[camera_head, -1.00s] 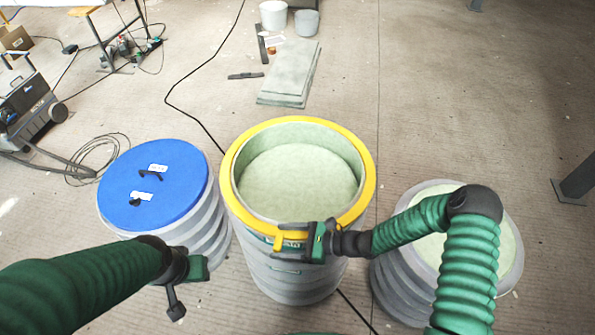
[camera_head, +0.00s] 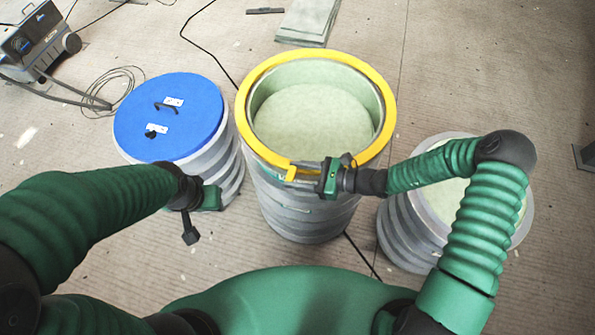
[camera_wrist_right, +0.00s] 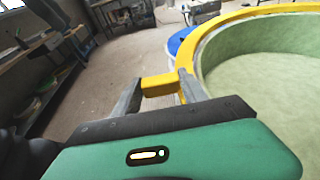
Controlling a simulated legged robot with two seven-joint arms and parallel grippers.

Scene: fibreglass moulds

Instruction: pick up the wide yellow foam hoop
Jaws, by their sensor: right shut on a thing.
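The wide yellow foam hoop (camera_head: 388,93) lies around the top rim of the middle grey ribbed mould (camera_head: 300,205), which is lined pale green inside. A small yellow tab (camera_head: 291,171) sticks out from the hoop's near side. My right gripper (camera_head: 298,172) is shut on this tab at the front of the rim. In the right wrist view the two fingers (camera_wrist_right: 158,90) stand either side of the yellow tab, and the hoop curves away to the upper right. My left gripper (camera_head: 196,215) hangs in front of the blue-lidded mould, away from the hoop; its fingers are not clear.
A mould with a blue lid (camera_head: 190,108) stands close on the left. A pale-topped mould (camera_head: 440,210) stands on the right, partly under my right arm. A black cable (camera_head: 200,50) crosses the floor. A wheeled machine (camera_head: 32,45) and flat slabs (camera_head: 308,22) lie farther back.

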